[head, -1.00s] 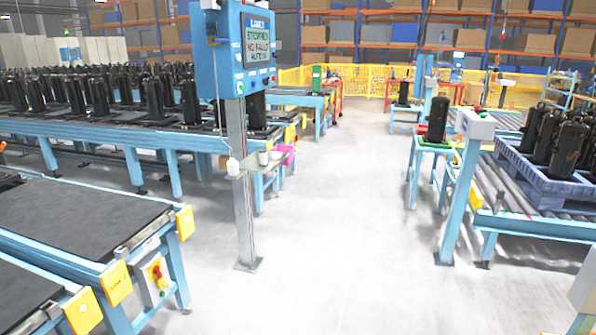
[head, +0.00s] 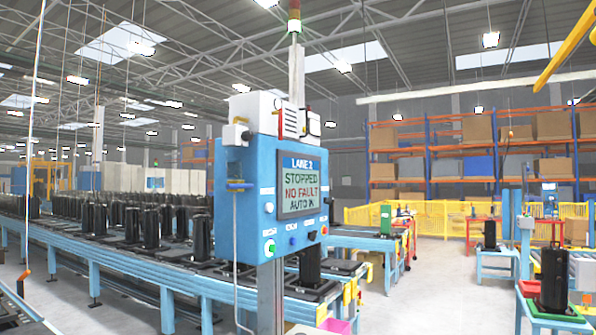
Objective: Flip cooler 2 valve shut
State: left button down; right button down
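A blue Lane 2 control cabinet (head: 236,215) stands on a grey post in the middle of the head view. A white box unit (head: 262,112), perhaps the cooler, sits on top. Neither of my grippers is in view.
A blue conveyor (head: 130,280) with many black compressors runs behind the cabinet on the left. A stack light (head: 294,22) rises above the cabinet. Yellow fencing (head: 390,216) and orange racks of boxes stand behind. Open floor (head: 430,285) lies right of the cabinet.

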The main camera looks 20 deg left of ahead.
aim_at(281, 125)
jog(key=i+l+u, duration=0.15)
jog(key=i+u, duration=0.2)
jog(key=i, duration=0.15)
jog(key=i+l+u, duration=0.35)
jog(key=i, duration=0.15)
jog(key=i+l+u, duration=0.35)
jog(key=i+j, duration=0.05)
jog(key=i, duration=0.05)
